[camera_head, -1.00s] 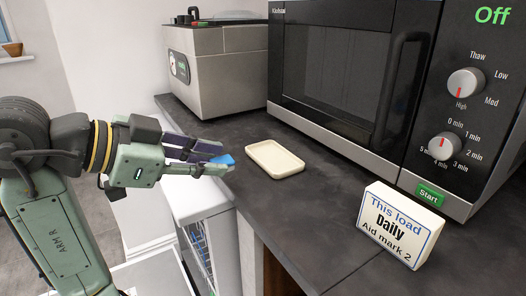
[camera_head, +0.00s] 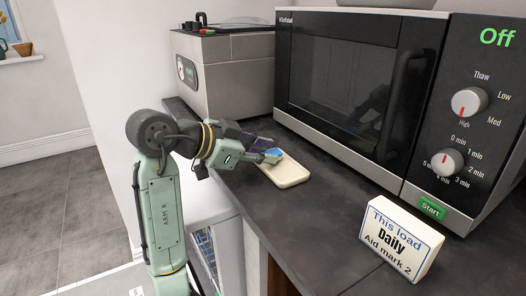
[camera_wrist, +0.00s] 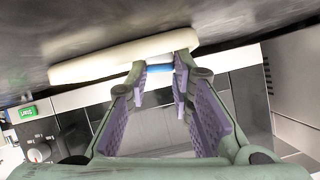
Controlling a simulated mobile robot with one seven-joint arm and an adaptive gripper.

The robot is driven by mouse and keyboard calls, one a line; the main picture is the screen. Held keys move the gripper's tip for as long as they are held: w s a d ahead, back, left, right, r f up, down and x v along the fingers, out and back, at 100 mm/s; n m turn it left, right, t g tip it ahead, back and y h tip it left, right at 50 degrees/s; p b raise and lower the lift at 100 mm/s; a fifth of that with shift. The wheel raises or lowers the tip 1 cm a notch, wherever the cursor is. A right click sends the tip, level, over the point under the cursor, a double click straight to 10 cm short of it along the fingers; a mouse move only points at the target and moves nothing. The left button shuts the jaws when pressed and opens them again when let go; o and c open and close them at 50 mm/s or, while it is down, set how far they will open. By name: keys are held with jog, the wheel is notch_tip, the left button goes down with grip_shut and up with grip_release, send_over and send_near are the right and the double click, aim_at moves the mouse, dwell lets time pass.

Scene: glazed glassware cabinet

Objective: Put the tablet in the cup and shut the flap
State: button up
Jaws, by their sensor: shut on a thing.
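The blue tablet (camera_head: 273,155) is between the fingertips of my gripper (camera_head: 268,154), and its blue edge also shows in the wrist view (camera_wrist: 160,68). My gripper is shut on it, at the left, far end of a cream tray (camera_head: 290,175) on the counter. In the wrist view the tray (camera_wrist: 100,65) lies right by the fingertips. I cannot tell whether the tablet touches it. No cup or flap can be made out in these frames.
A microwave (camera_head: 345,85) marked Off stands behind the tray, and a grey appliance (camera_head: 235,80) stands at the back left. A sign (camera_head: 401,238) reads "This load Daily Aid mark 2". A rack (camera_head: 207,250) shows below the counter edge. The counter (camera_head: 335,215) before the sign is clear.

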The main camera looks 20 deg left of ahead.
jog(key=shift+f, duration=0.25)
jog(key=o, duration=0.8)
